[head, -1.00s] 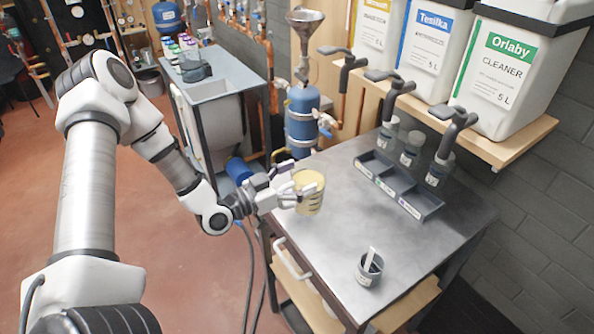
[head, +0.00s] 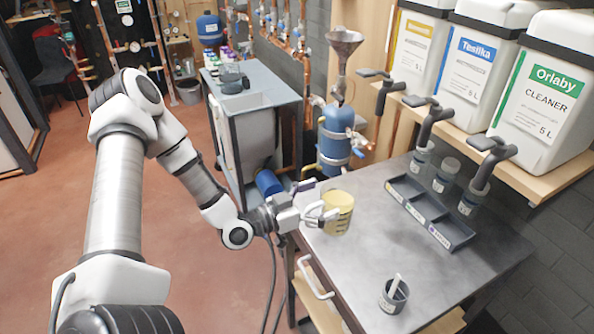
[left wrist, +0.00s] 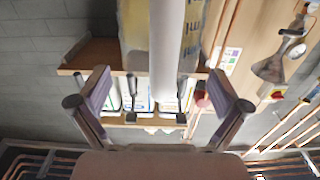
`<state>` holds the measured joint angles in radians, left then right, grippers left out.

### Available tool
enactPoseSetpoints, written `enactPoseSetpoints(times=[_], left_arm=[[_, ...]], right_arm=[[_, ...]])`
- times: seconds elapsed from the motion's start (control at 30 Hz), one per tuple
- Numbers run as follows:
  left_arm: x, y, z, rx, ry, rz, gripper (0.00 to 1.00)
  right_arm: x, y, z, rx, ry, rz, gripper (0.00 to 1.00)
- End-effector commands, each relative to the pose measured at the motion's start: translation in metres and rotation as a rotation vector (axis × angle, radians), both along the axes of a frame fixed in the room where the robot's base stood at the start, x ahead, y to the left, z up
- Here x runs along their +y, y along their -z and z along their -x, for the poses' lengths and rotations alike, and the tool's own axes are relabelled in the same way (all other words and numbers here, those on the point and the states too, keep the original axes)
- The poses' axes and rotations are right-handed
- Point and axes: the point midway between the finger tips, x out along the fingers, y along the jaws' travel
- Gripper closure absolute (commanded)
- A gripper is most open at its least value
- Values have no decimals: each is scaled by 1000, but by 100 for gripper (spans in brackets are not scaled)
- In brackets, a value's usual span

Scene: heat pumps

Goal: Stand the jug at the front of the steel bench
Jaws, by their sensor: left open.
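The jug (head: 339,213) is yellowish and see-through with dark markings. It appears to stand upright on the steel bench (head: 378,258), at the bench's left end close to the front edge. My left gripper (head: 322,213) is open at the jug's left side, its fingertips overlapping the jug in the head view. In the left wrist view the jug (left wrist: 135,35) fills the top middle. Its pale handle (left wrist: 167,50) runs down between the spread fingers (left wrist: 158,95). I cannot tell whether a finger touches the handle. My right gripper is out of view.
A dark divided tray (head: 428,213) lies along the bench's back. A grey cup (head: 393,298) with a white stick stands near the front right. Taps of the shelf containers (head: 541,95) overhang the back. The bench middle is clear.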

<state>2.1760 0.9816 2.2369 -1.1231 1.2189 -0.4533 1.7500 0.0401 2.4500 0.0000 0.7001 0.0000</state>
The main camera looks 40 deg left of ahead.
Motion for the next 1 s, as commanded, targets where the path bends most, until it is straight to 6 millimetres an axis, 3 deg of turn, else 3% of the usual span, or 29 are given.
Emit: enactPoseSetpoints(times=[0.47,0.63,0.77,0.87,1.0], left_arm=[[34,-8,81,-1,-5,3,0],[37,-1,94,12,4,4,0],[19,17,87,163,46,27,0],[-10,49,84,417,82,51,0],[-56,107,111,847,62,35,0]], right_arm=[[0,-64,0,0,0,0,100],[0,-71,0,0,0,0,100],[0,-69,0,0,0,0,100],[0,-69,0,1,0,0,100],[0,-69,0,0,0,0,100]])
